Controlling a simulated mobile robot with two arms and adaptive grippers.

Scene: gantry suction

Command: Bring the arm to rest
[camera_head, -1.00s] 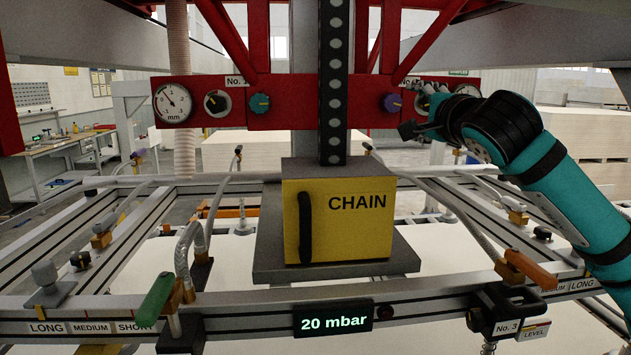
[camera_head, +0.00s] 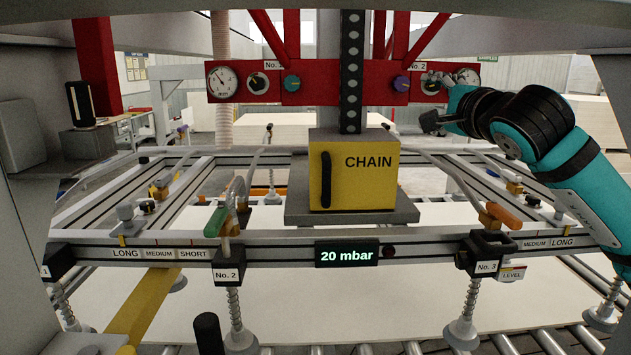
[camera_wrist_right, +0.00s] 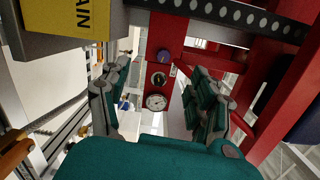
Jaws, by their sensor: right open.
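My right arm comes in from the right in the head view, its teal forearm slanting up to my right gripper (camera_head: 438,116). The gripper is in front of the right part of the red panel (camera_head: 330,88), near the right knob and gauge (camera_head: 467,80), and partly hides them. In the right wrist view, the gripper's two fingers (camera_wrist_right: 158,100) stand wide apart with nothing between them. A gauge (camera_wrist_right: 156,102) on the red panel shows through the gap, beyond the fingertips. My left gripper is not in view.
The yellow CHAIN box (camera_head: 365,182) is left of my right arm. Below it runs the suction frame's front rail (camera_head: 430,246) with a display (camera_head: 346,254) and levers (camera_head: 216,221). Suction cups (camera_head: 461,333) hang over a pale board (camera_head: 340,300) above rollers.

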